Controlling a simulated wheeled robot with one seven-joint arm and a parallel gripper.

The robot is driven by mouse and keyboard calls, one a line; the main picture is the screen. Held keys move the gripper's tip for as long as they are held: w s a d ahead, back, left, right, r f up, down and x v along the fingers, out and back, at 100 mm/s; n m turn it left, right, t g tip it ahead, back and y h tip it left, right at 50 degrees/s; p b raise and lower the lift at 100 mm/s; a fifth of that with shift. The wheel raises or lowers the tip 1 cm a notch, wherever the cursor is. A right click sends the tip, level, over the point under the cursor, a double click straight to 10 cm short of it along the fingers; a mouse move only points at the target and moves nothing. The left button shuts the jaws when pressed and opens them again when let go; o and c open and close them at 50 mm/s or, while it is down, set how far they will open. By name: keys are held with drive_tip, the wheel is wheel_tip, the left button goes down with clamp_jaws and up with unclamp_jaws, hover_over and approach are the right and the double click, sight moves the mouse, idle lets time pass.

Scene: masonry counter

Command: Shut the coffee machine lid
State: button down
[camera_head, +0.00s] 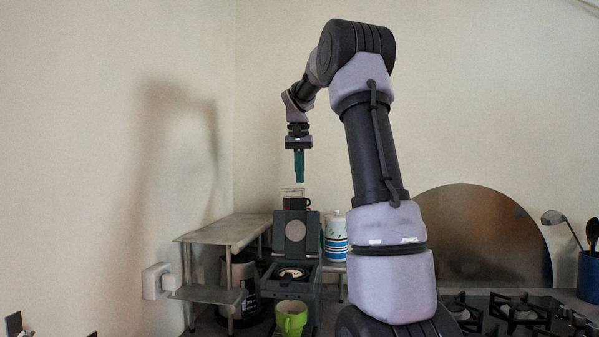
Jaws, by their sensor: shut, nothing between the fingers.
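The coffee machine (307,292) is dark grey and stands on the counter left of centre. Its lid (296,246), a dark panel with a light round disc, stands up at the rear of the machine, so it is open. The round opening (291,273) on top is exposed. My gripper (299,179) points straight down above the raised lid, with its teal fingers shut and empty. It appears clear of the lid, though its exact depth is hard to tell.
A green mug (291,318) sits at the machine's front. A metal shelf (222,231) stands left. A glass container (293,193) and a blue-striped canister (336,238) are behind. A stove (520,312) lies right. The air around my gripper is free.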

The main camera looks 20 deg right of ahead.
wheel_tip(320, 180, down, 6)
drive_tip(key=s+a, duration=0.1)
drive_tip(key=s, duration=0.1)
drive_tip(key=shift+s+a+r, duration=0.2)
drive_tip(key=shift+a+r, duration=0.05)
drive_tip(key=shift+a, duration=0.1)
